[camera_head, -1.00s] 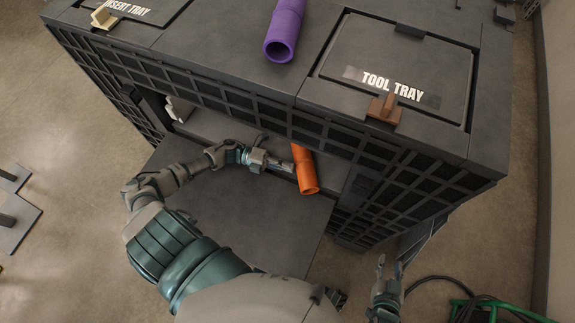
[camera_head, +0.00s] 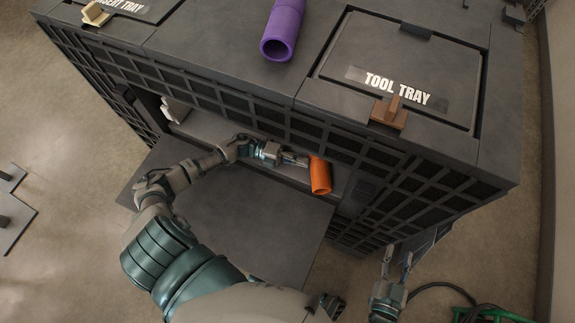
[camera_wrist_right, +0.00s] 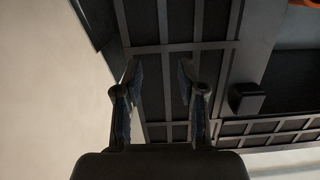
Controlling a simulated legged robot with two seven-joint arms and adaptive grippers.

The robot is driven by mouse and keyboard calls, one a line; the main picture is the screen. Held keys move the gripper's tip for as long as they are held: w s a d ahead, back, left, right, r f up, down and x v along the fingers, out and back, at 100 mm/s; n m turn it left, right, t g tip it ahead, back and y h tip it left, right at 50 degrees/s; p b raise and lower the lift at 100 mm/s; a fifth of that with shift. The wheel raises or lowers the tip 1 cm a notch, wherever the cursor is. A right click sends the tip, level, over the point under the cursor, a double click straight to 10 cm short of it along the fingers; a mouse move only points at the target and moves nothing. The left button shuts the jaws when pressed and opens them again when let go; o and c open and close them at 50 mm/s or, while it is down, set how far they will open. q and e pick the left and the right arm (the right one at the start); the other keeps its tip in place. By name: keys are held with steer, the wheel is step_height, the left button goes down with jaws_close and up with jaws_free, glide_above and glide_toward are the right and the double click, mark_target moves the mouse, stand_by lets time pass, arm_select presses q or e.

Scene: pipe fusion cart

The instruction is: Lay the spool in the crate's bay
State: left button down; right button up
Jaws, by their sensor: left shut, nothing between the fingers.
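An orange tube-shaped spool (camera_head: 320,176) lies at the right part of the crate's open bay (camera_head: 205,121), its open end toward me and its far end partly hidden under the upper edge. My left gripper (camera_head: 302,160) reaches into the bay from the left. It is shut and empty, its tips at the spool's left side; I cannot tell whether they touch it. My right gripper (camera_head: 398,264) hangs low in front of the crate's right part. Its fingers are apart and empty, also in the right wrist view (camera_wrist_right: 160,75).
A purple tube (camera_head: 282,30) lies on the crate's top (camera_head: 215,45), left of the tool tray lid (camera_head: 400,65) with its brown handle (camera_head: 389,112). A grey shelf (camera_head: 255,215) extends before the bay. A green frame (camera_head: 480,312) with a black cable stands at lower right.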

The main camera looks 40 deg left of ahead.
steer(key=shift+a, duration=0.1)
arm_select(q)
steer(key=shift+f, duration=0.1)
steer(key=shift+s, duration=0.3)
step_height(320, 180, up, 11)
steer(key=p, duration=0.3)
arm_select(e)
steer(key=s+d+f+g+h, duration=0.2)
steer(key=s+f+g, duration=0.4)
arm_select(q)
steer(key=w+d, duration=0.1)
steer(key=w, duration=0.1)
steer(key=w+d, duration=0.1)
steer(key=w, duration=0.2)
steer(key=w+d+f+b, duration=0.1)
steer(key=w, duration=0.2)
steer(key=shift+w+d, duration=0.15)
steer(key=shift+d, duration=0.15)
steer(key=w+d+b, duration=0.2)
steer(key=w+d, duration=0.2)
steer(key=w, duration=0.6)
steer(key=shift+w+d, duration=0.3)
steer(key=shift+d, duration=0.1)
arm_select(e)
steer(key=w+a+r+t+y, duration=0.2)
steer(key=w+r+t, duration=0.3)
steer(key=shift+r+t, duration=0.4)
steer(key=shift+w, duration=0.15)
